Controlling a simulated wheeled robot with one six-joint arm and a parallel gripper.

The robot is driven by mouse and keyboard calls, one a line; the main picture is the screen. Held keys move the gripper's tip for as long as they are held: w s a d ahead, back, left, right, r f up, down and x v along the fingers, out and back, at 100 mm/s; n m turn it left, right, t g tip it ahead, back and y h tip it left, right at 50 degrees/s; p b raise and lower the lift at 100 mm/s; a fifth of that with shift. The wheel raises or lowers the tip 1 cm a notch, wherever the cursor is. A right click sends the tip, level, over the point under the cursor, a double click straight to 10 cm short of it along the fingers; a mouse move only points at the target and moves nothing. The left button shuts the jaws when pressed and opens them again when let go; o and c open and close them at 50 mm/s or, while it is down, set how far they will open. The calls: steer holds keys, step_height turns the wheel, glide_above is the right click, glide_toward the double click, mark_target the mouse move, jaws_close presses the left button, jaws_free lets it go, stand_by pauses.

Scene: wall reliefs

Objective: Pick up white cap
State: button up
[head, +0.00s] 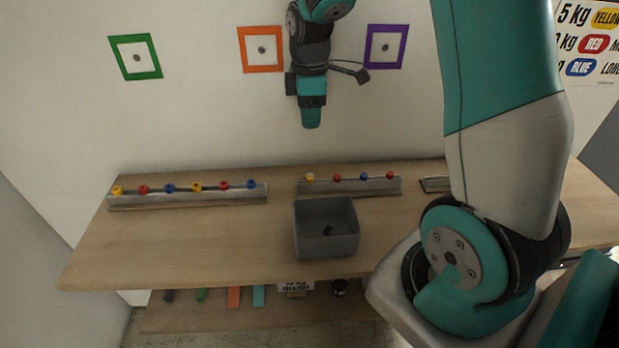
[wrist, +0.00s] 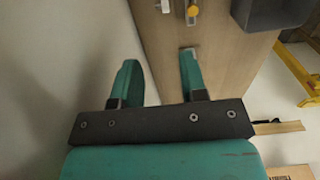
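Two grey racks hold coloured caps on the table: the left rack (head: 190,197) bears several yellow, red and blue caps, and the right rack (head: 350,187) bears yellow, red and blue ones. My gripper (head: 311,122) points down in front of the wall, above the right rack and apart from it. In the wrist view my gripper (wrist: 159,60) has its two teal fingers spread, with nothing between them. A yellow cap (wrist: 193,9) shows beyond the right finger at the top of that view.
A grey open box (head: 327,240) with a small dark item inside stands on the wooden table (head: 220,245). Green (head: 138,57), orange (head: 262,50) and purple (head: 387,46) frames are on the wall. Several items lie on a lower shelf. The table's left front is clear.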

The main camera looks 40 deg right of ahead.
step_height(320, 180, down, 10)
steer(key=shift+s+f+p, duration=0.1)
steer(key=shift+f+p, duration=0.05)
steer(key=shift+p, duration=0.75)
steer(key=shift+a+f+p, duration=0.15)
steer(key=shift+f+p, duration=0.9)
steer(key=shift+f, duration=1.6)
jaws_close()
